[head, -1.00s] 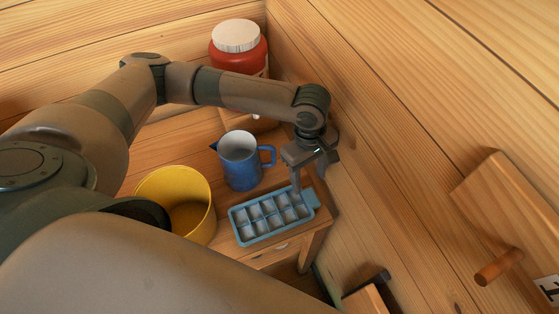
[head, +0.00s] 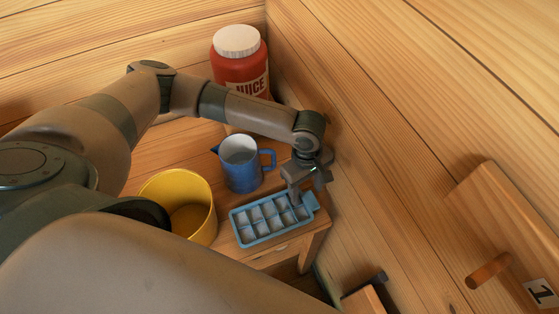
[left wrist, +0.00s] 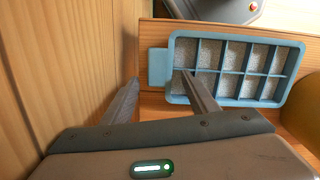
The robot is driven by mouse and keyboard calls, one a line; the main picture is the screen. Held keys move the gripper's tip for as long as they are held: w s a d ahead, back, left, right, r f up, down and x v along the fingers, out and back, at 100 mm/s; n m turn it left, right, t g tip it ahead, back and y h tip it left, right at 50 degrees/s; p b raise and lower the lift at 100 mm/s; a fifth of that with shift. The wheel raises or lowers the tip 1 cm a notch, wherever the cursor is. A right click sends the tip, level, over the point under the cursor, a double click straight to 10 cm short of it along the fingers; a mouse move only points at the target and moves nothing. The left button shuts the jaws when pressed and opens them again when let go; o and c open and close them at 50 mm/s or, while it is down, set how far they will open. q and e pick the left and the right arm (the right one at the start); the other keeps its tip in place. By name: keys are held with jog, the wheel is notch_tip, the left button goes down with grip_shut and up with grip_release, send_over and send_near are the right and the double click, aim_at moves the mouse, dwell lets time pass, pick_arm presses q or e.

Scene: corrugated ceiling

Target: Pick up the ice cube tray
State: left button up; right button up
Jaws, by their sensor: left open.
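The ice cube tray (head: 247,236) is light blue with several compartments filled with whitish ice, and lies flat near the front right of a small wooden table. In the left wrist view the tray (left wrist: 222,103) has a tab on its left short end. My left gripper (head: 303,200) is open at the tray's right end. In the left wrist view one finger of the left gripper (left wrist: 158,88) reaches over the tray's left compartments and the other is outside, left of the tab. I cannot tell whether either finger touches the tray. My right gripper is not in view.
A blue pitcher (head: 241,168) stands just behind the tray. A yellow pot (head: 179,200) stands to its left, and a red juice jar (head: 240,62) is at the back. A plank wall (head: 390,170) rises close on the right of the table (head: 308,246).

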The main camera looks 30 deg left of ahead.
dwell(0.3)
pick_arm(q)
grip_shut()
jog(key=shift+r, duration=0.25)
dwell(0.4)
jog(key=shift+s+d+r+b, duration=0.1)
jog(key=shift+r+b, duration=0.5)
jog(key=shift+r, duration=1.2)
jog(key=s+d+r+b, duration=0.1)
jog(key=s+d+r, duration=0.6)
jog(key=s, duration=0.1)
jog(key=shift+s+d, duration=0.25)
